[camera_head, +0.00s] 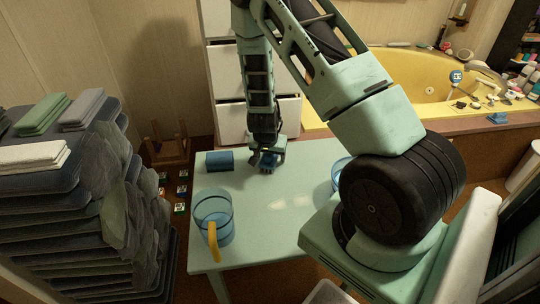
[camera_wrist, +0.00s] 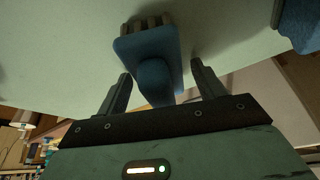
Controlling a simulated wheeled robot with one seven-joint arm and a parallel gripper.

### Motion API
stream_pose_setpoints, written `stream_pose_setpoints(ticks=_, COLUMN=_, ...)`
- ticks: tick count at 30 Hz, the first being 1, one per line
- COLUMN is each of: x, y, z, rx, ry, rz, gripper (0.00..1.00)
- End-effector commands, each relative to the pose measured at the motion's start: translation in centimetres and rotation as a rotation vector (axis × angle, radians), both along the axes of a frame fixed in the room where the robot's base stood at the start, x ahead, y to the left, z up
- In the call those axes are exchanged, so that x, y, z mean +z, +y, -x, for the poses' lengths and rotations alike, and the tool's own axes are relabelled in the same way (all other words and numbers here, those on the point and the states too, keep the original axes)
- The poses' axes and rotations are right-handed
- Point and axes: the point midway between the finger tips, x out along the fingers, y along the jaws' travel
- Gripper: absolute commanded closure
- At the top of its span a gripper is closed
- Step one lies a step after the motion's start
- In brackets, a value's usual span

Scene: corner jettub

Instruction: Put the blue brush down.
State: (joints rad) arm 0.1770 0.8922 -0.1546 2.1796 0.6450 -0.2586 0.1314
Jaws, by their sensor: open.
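The blue brush (camera_wrist: 150,50) rests on the pale green table (camera_head: 270,215), its bristles facing away from my gripper in the wrist view. In the head view the brush (camera_head: 268,169) is small and partly hidden below my gripper (camera_head: 267,160), near the table's far edge. In the wrist view the two fingers of my gripper (camera_wrist: 158,90) stand apart on either side of the brush handle, with a gap on both sides.
A blue box-like item (camera_head: 220,160) lies left of the brush. A clear blue mug (camera_head: 212,215) with a yellow handle stands at the table's left. Another blue vessel (camera_head: 340,172) is partly hidden by my arm. The table's middle is clear. White drawers (camera_head: 250,120) stand behind.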

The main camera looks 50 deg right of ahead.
Motion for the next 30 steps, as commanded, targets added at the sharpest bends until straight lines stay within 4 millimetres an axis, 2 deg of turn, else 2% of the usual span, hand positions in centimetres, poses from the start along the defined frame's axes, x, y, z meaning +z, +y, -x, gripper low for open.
stream_pose_setpoints(ticks=15, x=9.2, y=3.2, z=1.8, rx=0.003, ry=-0.001, rz=0.0, gripper=0.31)
stream_pose_setpoints(ticks=23, x=11.2, y=4.7, z=2.1, rx=0.02, ry=0.0, rz=-0.014, gripper=0.31)
stream_pose_setpoints(ticks=26, x=12.3, y=8.5, z=1.6, rx=0.114, ry=0.004, rz=-0.073, gripper=0.31)
stream_pose_setpoints(ticks=29, x=14.6, y=15.5, z=1.6, rx=0.313, ry=0.023, rz=-0.177, gripper=0.31)
stream_pose_setpoints(ticks=30, x=15.9, y=18.9, z=2.2, rx=0.421, ry=0.037, rz=-0.222, gripper=0.31)
